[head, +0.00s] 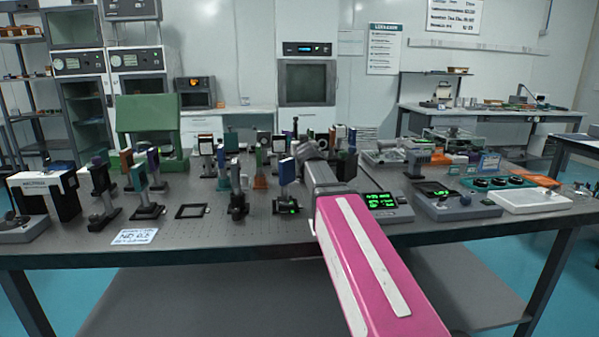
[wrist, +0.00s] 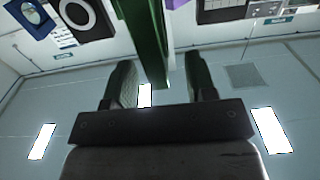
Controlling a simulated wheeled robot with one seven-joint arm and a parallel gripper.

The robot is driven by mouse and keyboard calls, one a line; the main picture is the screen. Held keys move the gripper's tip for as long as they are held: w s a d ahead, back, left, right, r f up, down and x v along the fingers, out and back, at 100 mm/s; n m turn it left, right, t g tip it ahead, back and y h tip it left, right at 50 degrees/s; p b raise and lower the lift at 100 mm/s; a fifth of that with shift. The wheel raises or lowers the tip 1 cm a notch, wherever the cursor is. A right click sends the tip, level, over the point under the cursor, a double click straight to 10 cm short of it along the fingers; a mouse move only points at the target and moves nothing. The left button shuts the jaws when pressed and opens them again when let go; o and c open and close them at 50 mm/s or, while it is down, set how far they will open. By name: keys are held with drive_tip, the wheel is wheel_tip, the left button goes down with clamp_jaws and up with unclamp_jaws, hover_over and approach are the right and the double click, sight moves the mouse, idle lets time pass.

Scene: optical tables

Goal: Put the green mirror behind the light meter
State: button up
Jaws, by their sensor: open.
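In the wrist view, a tall dark green plate (wrist: 144,40), seen nearly edge-on and probably the green mirror, stands between the fingers of my gripper (wrist: 160,82). The jaws are open, with a visible gap on the right side; contact on the left is unclear. In the head view my gripper (head: 308,152) is small and partly hidden by my arm, among upright mounts near the table's middle. I cannot pick out the same green plate there. A low device with a lit green display (head: 381,201), possibly the light meter, sits just right of my arm.
Several upright mounted optics, one blue (head: 287,172), crowd the left and middle of the table (head: 225,228). A green housing (head: 147,118) stands at the back left. Another device (head: 450,203) and a white tray (head: 531,199) lie at right. The front strip is mostly bare.

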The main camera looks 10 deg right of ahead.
drive_tip(key=w, duration=0.2)
drive_tip(key=shift+w, duration=0.3)
drive_tip(key=shift+c, duration=0.3)
clamp_jaws()
